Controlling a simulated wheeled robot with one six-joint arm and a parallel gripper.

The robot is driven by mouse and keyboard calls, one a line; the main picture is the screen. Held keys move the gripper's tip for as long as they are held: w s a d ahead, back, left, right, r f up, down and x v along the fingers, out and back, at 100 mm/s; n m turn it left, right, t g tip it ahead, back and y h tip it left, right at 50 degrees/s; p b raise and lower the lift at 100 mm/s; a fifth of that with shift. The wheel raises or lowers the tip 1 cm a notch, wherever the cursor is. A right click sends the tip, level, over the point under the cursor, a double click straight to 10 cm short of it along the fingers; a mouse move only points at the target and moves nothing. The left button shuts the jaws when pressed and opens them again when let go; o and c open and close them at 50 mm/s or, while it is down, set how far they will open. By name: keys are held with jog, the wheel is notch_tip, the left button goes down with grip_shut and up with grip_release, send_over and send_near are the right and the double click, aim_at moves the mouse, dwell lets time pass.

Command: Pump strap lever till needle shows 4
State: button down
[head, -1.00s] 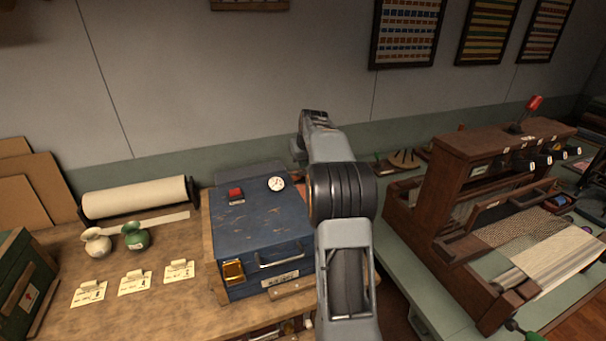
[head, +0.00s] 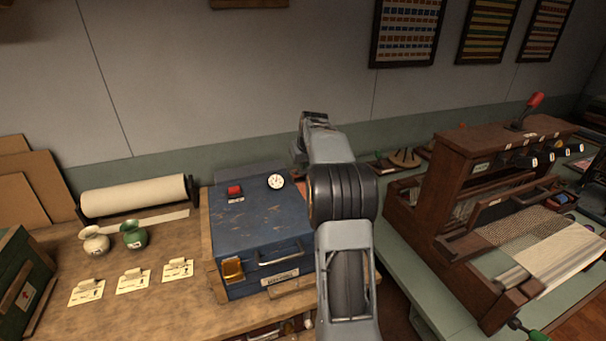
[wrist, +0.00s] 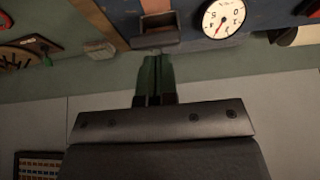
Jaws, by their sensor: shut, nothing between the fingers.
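The blue metal box (head: 262,222) stands on the wooden bench with a small round white dial (head: 276,181) on top. In the wrist view the dial (wrist: 223,18) appears upside down; its thin red needle points toward the lower left of the picture, and the number is too small to read surely. My arm hides this area in the head view.
A red button (head: 235,190) and an amber part (head: 233,270) are on the box. Two small vases (head: 134,235) and several paper cards (head: 133,280) lie left. A wooden loom (head: 480,190) stands right. A paper roll (head: 135,195) lies behind.

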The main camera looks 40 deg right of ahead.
aim_at(304, 172)
jog(key=shift+s+f+b, duration=0.15)
jog(key=shift+f+b, duration=0.55)
jog(key=shift+f, duration=0.3)
jog(key=shift+s+f+b, duration=0.15)
jog(key=shift+f+b, duration=0.55)
jog(key=shift+f, duration=0.25)
jog(key=shift+r, duration=0.15)
notch_tip(304, 172, up, 9)
jog(key=p, duration=0.8)
jog(key=shift+r, duration=0.1)
